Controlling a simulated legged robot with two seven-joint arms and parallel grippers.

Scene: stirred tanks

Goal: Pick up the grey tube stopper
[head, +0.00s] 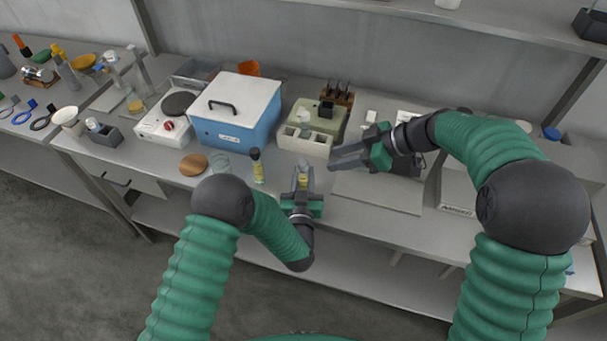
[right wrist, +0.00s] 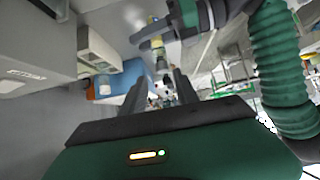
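My left gripper (head: 303,178) is shut on a small upright tube (head: 303,182) with yellowish contents, above the bench front edge. The tube's upper end (head: 303,164) looks greyish; it is too small to tell the grey stopper clearly. In the right wrist view the tube (right wrist: 161,58) shows ahead, beyond my fingers, with the left gripper (right wrist: 150,36) around it. My right gripper (head: 333,158) is open, with its two fingers pointing left towards the tube's top. A gap separates them from the tube. In the right wrist view nothing is between the right fingers (right wrist: 160,88) up close.
A dark-capped bottle (head: 257,167) with yellow contents stands left of the tube. Behind are a blue box (head: 222,132) with a white lid and a pale block with wells (head: 306,143). A flat grey board (head: 378,194) lies under my right arm. A shelf (head: 470,22) runs above.

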